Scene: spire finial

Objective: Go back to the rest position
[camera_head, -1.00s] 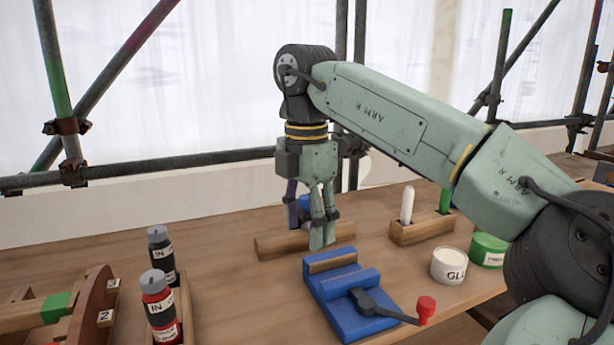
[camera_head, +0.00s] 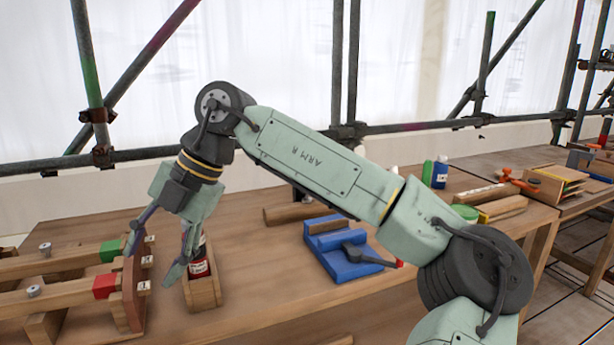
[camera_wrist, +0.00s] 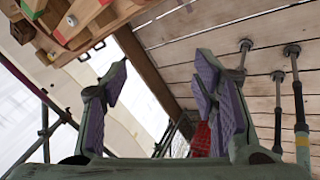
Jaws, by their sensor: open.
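My gripper (camera_head: 153,258) is in the left part of the head view, tilted, with its fingers spread wide and pointing down and left. It is in front of the wooden bottle holder (camera_head: 204,292) and a red-labelled bottle (camera_head: 199,266), which it partly hides. The wrist view shows the same gripper (camera_wrist: 162,95) with purple pads apart and nothing held between them. No marker for the rest position shows.
A wooden frame with green (camera_head: 110,251) and red (camera_head: 104,286) blocks stands close left of the fingers. A blue clamp (camera_head: 345,262) and a wooden block (camera_head: 290,214) lie right of the gripper on the wooden table (camera_head: 262,290). Scaffold poles stand behind.

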